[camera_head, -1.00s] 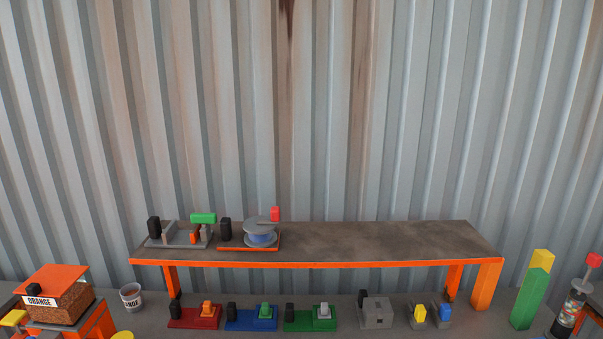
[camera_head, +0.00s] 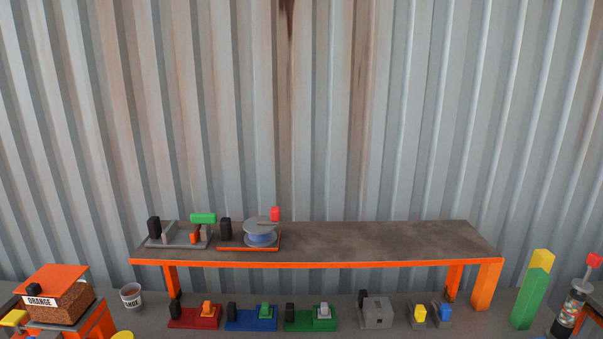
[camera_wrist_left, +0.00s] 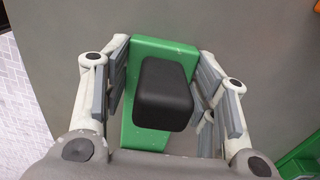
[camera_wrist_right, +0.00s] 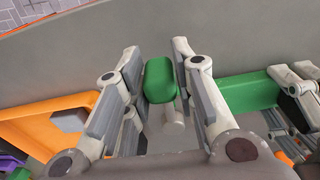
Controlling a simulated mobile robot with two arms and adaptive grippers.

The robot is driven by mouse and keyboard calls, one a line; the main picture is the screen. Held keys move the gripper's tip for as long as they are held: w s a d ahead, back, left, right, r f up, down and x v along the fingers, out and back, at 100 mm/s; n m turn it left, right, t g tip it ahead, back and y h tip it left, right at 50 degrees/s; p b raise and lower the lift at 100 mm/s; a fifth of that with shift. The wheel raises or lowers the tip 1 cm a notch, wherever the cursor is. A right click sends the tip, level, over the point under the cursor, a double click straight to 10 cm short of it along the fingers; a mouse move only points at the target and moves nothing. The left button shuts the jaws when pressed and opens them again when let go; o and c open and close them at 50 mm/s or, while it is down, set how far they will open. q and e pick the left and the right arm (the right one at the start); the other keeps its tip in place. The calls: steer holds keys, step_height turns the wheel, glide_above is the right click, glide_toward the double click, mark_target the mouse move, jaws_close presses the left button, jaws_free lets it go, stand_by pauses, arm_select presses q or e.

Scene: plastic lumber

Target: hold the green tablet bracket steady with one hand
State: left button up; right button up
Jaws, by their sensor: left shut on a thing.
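The green tablet bracket (camera_wrist_left: 150,135) is in the left wrist view, a flat green bar with a black block (camera_wrist_left: 162,92) on it. My left gripper (camera_wrist_left: 162,80) is shut on it, one finger at each side. In the right wrist view, a green bar (camera_wrist_right: 235,92), seemingly the same bracket, reaches toward fingers at the right edge. My right gripper (camera_wrist_right: 157,65) has its fingers either side of a small green handle (camera_wrist_right: 160,82) with a pale stem; I cannot tell whether they press on it. Neither gripper shows in the head view.
In the head view, an orange-edged shelf (camera_head: 370,240) carries small fixtures at its left. Red, blue and green fixtures (camera_head: 308,319) stand below it. A cup (camera_head: 131,297) is at left and a green-yellow post (camera_head: 532,290) at right. An orange frame (camera_wrist_right: 40,115) lies left in the right wrist view.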

steer(key=o, duration=0.4)
steer(key=shift+d+r, duration=0.1)
steer(key=shift+r, duration=3.4)
